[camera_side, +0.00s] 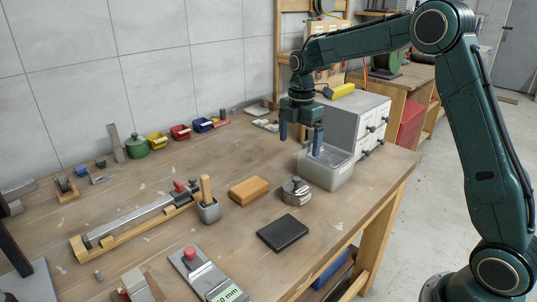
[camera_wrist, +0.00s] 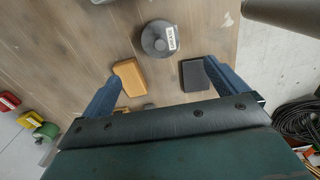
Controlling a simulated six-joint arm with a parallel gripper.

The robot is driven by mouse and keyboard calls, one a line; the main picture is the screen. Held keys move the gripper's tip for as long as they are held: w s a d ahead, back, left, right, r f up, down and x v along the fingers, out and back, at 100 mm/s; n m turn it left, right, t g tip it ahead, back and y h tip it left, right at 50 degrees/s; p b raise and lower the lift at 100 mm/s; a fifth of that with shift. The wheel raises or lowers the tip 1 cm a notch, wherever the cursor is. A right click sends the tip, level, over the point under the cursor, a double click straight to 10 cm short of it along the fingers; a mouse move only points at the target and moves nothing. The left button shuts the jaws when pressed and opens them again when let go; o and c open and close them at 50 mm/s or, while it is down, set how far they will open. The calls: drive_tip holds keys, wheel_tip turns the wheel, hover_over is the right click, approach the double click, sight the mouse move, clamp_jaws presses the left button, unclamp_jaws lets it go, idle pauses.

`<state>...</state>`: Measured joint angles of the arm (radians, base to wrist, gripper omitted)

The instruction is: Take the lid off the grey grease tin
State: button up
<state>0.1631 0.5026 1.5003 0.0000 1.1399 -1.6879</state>
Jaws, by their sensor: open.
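The grey grease tin (camera_side: 295,191) stands upright on the workbench, right of the orange block. A dark grey lid with a small knob sits on top of it. In the wrist view the tin (camera_wrist: 156,39) shows from above as a dark round shape with a white label on its right side. My gripper (camera_side: 301,134) is open and empty, its two blue fingers pointing down, well above the bench and apart from the tin. In the wrist view the tin lies beyond the open fingertips (camera_wrist: 164,72).
An orange block (camera_side: 249,190) and a black block (camera_side: 283,233) lie near the tin. A grey open box (camera_side: 328,176) stands close behind it, beside a drawer cabinet (camera_side: 352,121). A cup with a wooden handle (camera_side: 208,209) stands left. The bench's right edge is near.

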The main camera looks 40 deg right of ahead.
hover_over(297, 178)
drive_tip(key=shift+f, duration=3.85)
drive_tip(key=shift+f, duration=0.1)
drive_tip(key=shift+f, duration=2.5)
drive_tip(key=shift+c, duration=0.4)
drive_tip(key=c, duration=1)
